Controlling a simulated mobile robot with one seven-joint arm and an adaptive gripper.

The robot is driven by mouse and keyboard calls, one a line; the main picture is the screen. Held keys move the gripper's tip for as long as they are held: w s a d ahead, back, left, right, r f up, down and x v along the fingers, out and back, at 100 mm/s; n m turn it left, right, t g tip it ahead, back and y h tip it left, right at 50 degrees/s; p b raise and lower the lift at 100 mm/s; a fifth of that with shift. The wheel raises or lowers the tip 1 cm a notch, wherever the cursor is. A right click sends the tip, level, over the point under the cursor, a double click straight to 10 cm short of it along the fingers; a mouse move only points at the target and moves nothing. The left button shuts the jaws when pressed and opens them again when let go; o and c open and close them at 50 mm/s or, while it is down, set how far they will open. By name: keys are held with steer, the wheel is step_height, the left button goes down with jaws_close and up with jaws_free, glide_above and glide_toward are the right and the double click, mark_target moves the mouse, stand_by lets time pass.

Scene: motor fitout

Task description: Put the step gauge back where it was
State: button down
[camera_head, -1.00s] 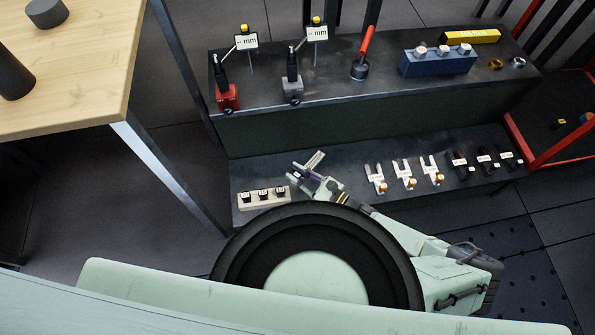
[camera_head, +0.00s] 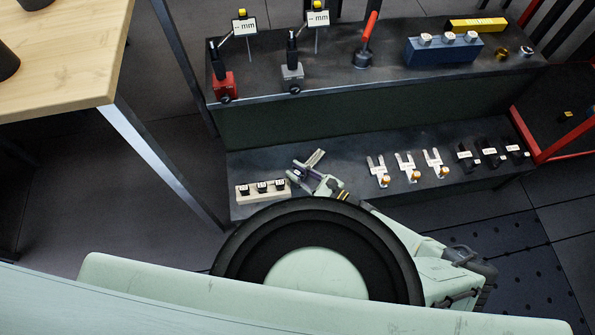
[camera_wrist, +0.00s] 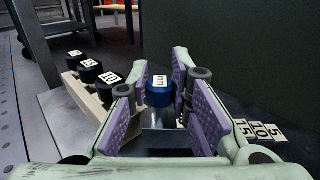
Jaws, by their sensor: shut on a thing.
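My gripper (camera_head: 309,167) is low over the lower shelf, just right of a pale rack with black plugs. In the wrist view my gripper (camera_wrist: 162,100) has its purple pads closed on either side of a blue round knob with a white "mm" label, which looks like the grip of the step gauge (camera_wrist: 160,93). A grey metal surface shows below the knob. Plates labelled 15, 10 and 5 (camera_wrist: 258,131) show to the right, partly behind the right finger; I cannot tell if they join the knob. The gauge's underside and any shelf contact are hidden.
The plug rack (camera_head: 262,196) stands close left; it also shows in the wrist view (camera_wrist: 95,105). Several fork-shaped and black gauges (camera_head: 408,167) stand to the right. The dark green panel (camera_wrist: 240,60) rises behind. A wooden table (camera_head: 60,75) is at left.

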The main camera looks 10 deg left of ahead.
steer(key=shift+f+b, duration=0.5)
steer(key=shift+b, duration=0.05)
steer(key=c, duration=1.7)
jaws_free()
steer(key=o, duration=0.3)
steer(key=shift+f, duration=0.15)
